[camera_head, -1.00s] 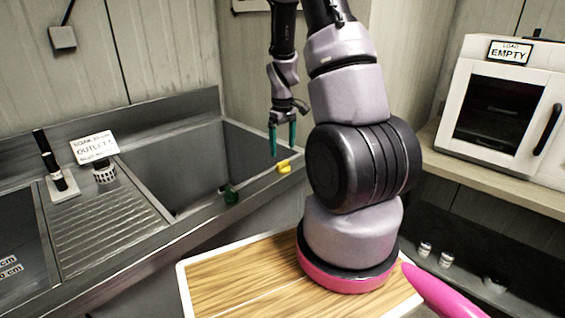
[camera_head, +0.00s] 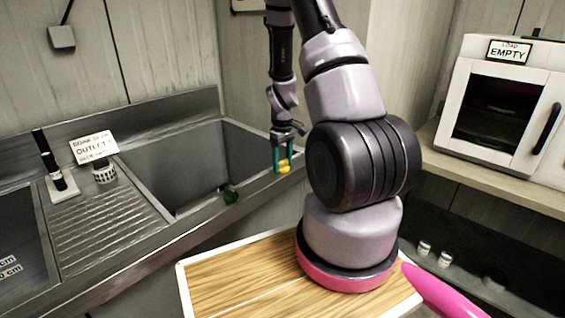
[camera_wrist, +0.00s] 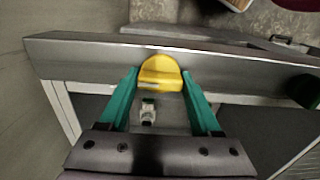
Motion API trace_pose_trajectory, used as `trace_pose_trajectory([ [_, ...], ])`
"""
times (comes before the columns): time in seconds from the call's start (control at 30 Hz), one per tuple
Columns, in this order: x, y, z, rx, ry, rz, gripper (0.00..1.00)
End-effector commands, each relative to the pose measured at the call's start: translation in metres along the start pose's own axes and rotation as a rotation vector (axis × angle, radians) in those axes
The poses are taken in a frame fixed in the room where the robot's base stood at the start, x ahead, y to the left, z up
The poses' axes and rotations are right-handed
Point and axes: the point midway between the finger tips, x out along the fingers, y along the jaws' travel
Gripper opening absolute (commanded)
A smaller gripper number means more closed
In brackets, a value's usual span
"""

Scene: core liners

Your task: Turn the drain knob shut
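A yellow knob (camera_head: 284,168) sits on the front rim of the sink at the basin's right end. My gripper (camera_head: 283,163) is lowered over it with its two green fingers apart. In the wrist view the yellow knob (camera_wrist: 160,75) lies between the fingertips, one on each side, with very little gap; firm contact cannot be made out. A dark green knob (camera_head: 230,194) stands on the same rim to the left; it also shows at the right edge of the wrist view (camera_wrist: 308,90). No label shows which knob is the drain's.
The sink basin (camera_head: 150,158) lies open behind the rim. A sign (camera_head: 94,147), a white perforated cup (camera_head: 104,172) and a black-handled tool (camera_head: 48,155) stand at the left. A wooden-topped surface (camera_head: 235,280) is in front, and a white oven-like box (camera_head: 500,105) stands at right.

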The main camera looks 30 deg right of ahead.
Motion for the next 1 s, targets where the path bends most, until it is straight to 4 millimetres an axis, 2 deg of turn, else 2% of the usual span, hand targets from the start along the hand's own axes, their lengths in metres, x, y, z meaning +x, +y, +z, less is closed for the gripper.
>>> trace_pose_trajectory([
  [0.27,-0.0003,0.0001,-0.0001,0.026,0.000,0.000,0.09],
  [0.47,-0.0004,0.0000,-0.0003,0.118,0.000,0.000,0.09],
  [1.0,-0.0005,-0.0001,-0.0006,0.602,0.001,0.001,0.09],
])
